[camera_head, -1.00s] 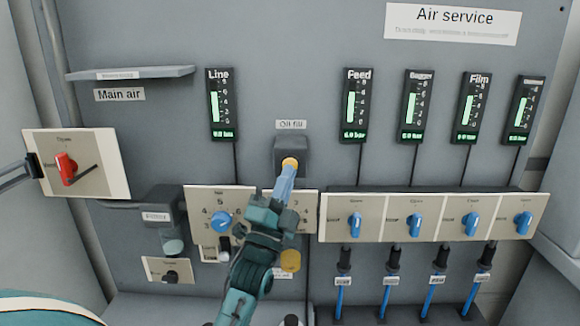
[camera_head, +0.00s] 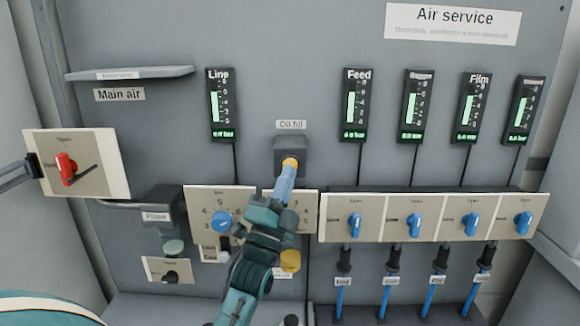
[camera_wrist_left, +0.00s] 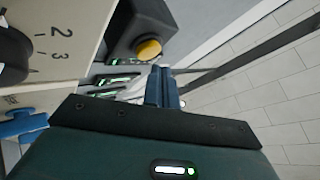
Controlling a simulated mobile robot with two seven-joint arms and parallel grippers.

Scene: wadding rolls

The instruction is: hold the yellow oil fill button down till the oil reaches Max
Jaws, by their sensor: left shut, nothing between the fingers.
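The yellow oil fill button (camera_head: 290,163) is on a dark block under the "Oil fill" label. My left gripper (camera_head: 287,174) is shut and empty, its blue fingertips at the lower edge of the button in the head view. The left wrist view also shows the button (camera_wrist_left: 148,49) just beyond the fingertips (camera_wrist_left: 165,78); I cannot tell whether they touch or press it. A bowl with amber oil (camera_head: 290,261) shows beside my wrist, partly hidden by it. Its level and Max mark cannot be read. My right gripper is not in view.
A dial plate with a blue knob (camera_head: 221,220) is left of my gripper. A row of blue valve knobs (camera_head: 414,224) is to the right, with blue hoses below. A red main air knob (camera_head: 67,168) is at far left. Gauges (camera_head: 355,104) line the panel above.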

